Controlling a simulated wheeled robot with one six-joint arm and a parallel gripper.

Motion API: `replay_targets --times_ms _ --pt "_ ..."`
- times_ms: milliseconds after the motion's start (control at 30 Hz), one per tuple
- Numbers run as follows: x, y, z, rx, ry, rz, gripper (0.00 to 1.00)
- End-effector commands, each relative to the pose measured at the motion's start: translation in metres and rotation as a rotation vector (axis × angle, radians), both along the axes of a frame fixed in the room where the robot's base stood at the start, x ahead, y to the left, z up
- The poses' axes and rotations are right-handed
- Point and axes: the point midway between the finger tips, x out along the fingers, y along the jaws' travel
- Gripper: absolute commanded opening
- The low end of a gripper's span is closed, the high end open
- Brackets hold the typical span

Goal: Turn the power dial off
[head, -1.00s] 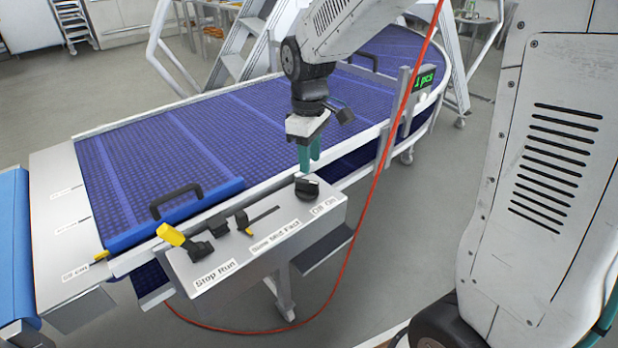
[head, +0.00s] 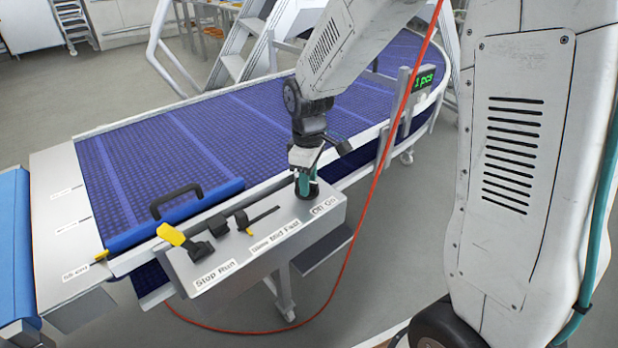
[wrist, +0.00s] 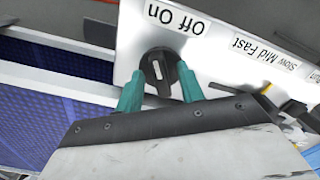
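The power dial (wrist: 160,69) is a round black knob with a raised ridge and a pale mark, beside the "Off On" label (wrist: 176,18) in the wrist view. My gripper (wrist: 158,83) has its two teal fingers apart, one on each side of the dial. Whether the fingertips touch it I cannot tell. In the head view my gripper (head: 307,187) points down at the right end of the grey control panel (head: 240,258) and hides most of the dial.
Left of the dial stand a black slider (head: 243,221) marked "Slow Mid Fast" and a yellow-handled Stop/Run lever (head: 172,235). A blue conveyor (head: 225,125) lies behind the panel. A red cable (head: 372,190) hangs to the right. A display (head: 424,79) reads "1 pcs".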

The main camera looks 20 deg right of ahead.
Motion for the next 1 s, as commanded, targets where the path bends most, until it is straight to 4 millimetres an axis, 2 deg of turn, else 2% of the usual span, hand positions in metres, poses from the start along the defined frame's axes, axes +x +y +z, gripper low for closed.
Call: replay_targets --times_ms 67,100,200,667,1000 --pt "-0.0001 0.0001 0.0001 0.0 0.0 0.0 0.35" --pt "-0.0001 -0.0001 0.0002 0.0 0.0 0.0 0.24" --pt "-0.0001 -0.0001 0.0002 0.0 0.0 0.0 0.0" --pt "-0.0003 -0.0003 0.0005 0.0 0.0 -0.073 0.0" --pt "-0.0009 0.0005 0.0006 -0.001 -0.001 -0.336 0.0"
